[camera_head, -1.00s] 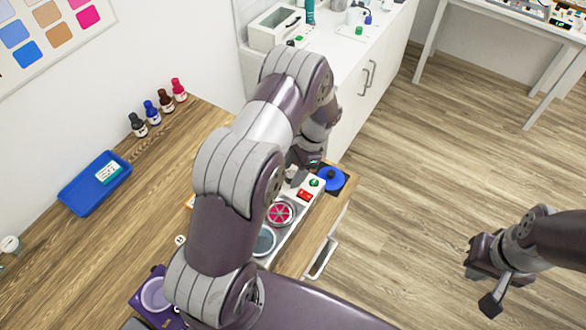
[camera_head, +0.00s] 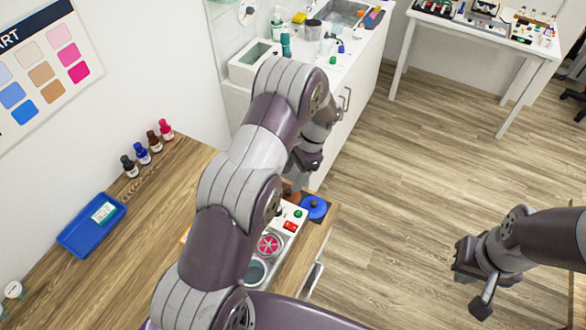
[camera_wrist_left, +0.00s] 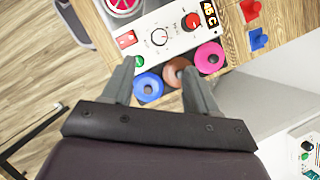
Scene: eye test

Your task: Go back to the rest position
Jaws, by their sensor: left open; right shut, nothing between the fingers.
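My left gripper (camera_head: 300,178) hangs above the far right end of the wooden counter, partly hidden by my own arm in the head view. In the left wrist view its two fingers (camera_wrist_left: 157,70) stand apart with nothing held between them. My right gripper (camera_head: 482,298) is over the floor at the right of the head view, shut and empty.
A device with a red switch (camera_head: 290,226) sits on the counter under my left arm. Blue (camera_wrist_left: 148,88), brown (camera_wrist_left: 173,76) and pink (camera_wrist_left: 209,58) round pieces lie beside it. A blue tray (camera_head: 77,241) and several small bottles (camera_head: 142,154) stand left. Floor is open at right.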

